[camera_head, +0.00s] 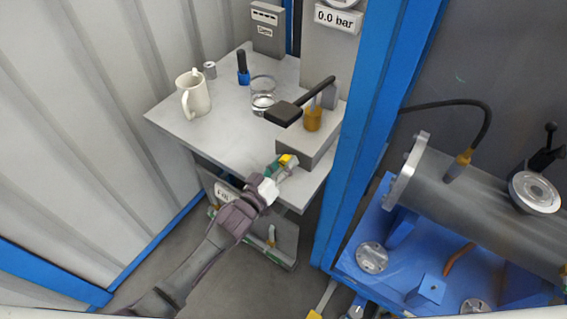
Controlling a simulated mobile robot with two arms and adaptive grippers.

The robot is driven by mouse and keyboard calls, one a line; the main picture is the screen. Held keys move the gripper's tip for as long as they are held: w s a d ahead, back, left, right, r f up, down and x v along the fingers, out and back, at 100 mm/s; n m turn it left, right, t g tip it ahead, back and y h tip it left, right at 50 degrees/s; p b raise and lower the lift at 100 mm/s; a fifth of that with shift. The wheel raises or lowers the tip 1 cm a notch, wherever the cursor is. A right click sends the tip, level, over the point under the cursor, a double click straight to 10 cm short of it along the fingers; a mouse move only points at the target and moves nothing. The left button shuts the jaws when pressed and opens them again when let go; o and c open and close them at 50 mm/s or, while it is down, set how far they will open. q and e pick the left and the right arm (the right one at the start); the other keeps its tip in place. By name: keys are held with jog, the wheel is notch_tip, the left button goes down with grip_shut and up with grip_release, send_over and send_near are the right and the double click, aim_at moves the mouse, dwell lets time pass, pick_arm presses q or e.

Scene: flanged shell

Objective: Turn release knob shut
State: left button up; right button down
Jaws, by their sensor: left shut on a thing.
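The hand pump, a grey block (307,145) with a brass-coloured post and a black-handled lever (284,114), stands at the right front of the grey bench (178,127). My left gripper (285,166) reaches up from below to the front of this block. It is shut on a small part there, which I take to be the release knob. The fingers hide most of the knob, so its turn position cannot be seen. A gauge label above the pump reads 0.0 bar (335,18).
A white mug (194,93), a small metal cylinder (210,69), a blue and black tool (242,68) and a glass jar (263,92) stand on the bench. A blue post (362,130) is close right of the pump. The flanged shell (480,190) lies beyond it.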

pick_arm(q)
jog(key=m, duration=0.4)
jog(key=shift+d+m, duration=0.1)
jog(key=shift+m, duration=0.2)
jog(key=m, duration=0.3)
jog(key=shift+s+m, duration=0.1)
jog(key=shift+m, duration=0.2)
jog(key=m, duration=0.3)
jog(key=shift+d+m+b, duration=0.1)
jog(key=shift+m+b, duration=0.2)
jog(key=shift+b, duration=0.1)
jog(key=shift+d+m+b, duration=0.1)
jog(key=shift+m+b, duration=0.2)
jog(key=shift+m, duration=1.4)
jog(key=o, duration=0.9)
jog(key=shift+s, duration=0.1)
